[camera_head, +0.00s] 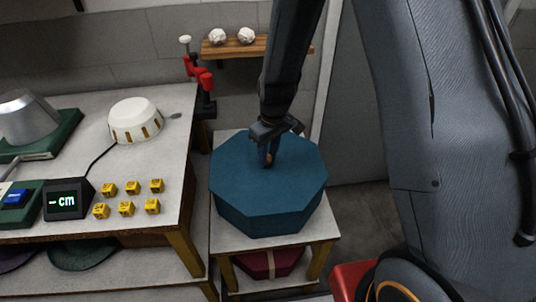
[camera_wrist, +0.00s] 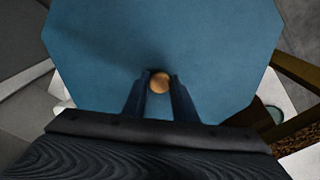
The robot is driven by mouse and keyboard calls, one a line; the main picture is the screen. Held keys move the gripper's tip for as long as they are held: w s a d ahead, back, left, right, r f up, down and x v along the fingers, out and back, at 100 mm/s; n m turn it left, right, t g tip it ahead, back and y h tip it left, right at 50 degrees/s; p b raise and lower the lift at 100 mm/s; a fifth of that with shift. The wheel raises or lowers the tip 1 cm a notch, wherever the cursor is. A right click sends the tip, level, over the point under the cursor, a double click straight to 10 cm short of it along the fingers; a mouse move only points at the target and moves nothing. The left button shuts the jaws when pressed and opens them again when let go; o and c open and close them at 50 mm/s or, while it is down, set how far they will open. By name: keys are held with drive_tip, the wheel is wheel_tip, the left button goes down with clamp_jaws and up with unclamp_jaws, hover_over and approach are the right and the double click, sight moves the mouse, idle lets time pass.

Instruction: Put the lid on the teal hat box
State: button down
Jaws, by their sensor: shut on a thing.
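The teal octagonal lid (camera_head: 240,170) lies level over the teal hat box (camera_head: 265,217), which stands on a small side table. From the head view I cannot tell whether the lid is fully seated. A small round wooden knob is at the middle of the lid. My gripper (camera_head: 269,158) points down and is shut on the knob. In the wrist view, the two fingers of my gripper (camera_wrist: 158,92) stand on either side of the knob (camera_wrist: 159,82), with the lid (camera_wrist: 165,40) filling most of the picture. The box is hidden there.
The side table (camera_head: 322,228) has a red box (camera_head: 265,265) on its lower shelf. A workbench (camera_head: 85,217) at left carries a white round form (camera_head: 136,120), yellow cubes (camera_head: 127,208) and a display (camera_head: 67,199). A red clamp (camera_head: 203,78) and wooden shelf (camera_head: 222,50) are behind.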

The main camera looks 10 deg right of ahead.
drive_tip(key=shift+f, duration=0.1)
drive_tip(key=c, duration=1.4)
unclamp_jaws()
drive_tip(key=shift+o, duration=0.2)
drive_tip(key=r, duration=0.4)
drive_tip(key=r+b, duration=0.1)
drive_tip(key=r, duration=0.1)
drive_tip(key=shift+s+d+r, duration=0.2)
drive_tip(key=shift+s, duration=0.1)
drive_tip(key=shift+s+d+r, duration=0.15)
drive_tip(key=shift+r, duration=0.6)
drive_tip(key=s+d+r+m, duration=0.2)
drive_tip(key=s+d, duration=0.3)
drive_tip(key=s, duration=0.4)
drive_tip(key=s+d+r+m, duration=0.2)
drive_tip(key=s+d+m, duration=0.2)
drive_tip(key=s, duration=0.5)
drive_tip(key=shift+d+r+m+g+h, duration=0.3)
drive_tip(key=shift+d+r+m+h, duration=0.1)
drive_tip(key=shift+d, duration=0.35)
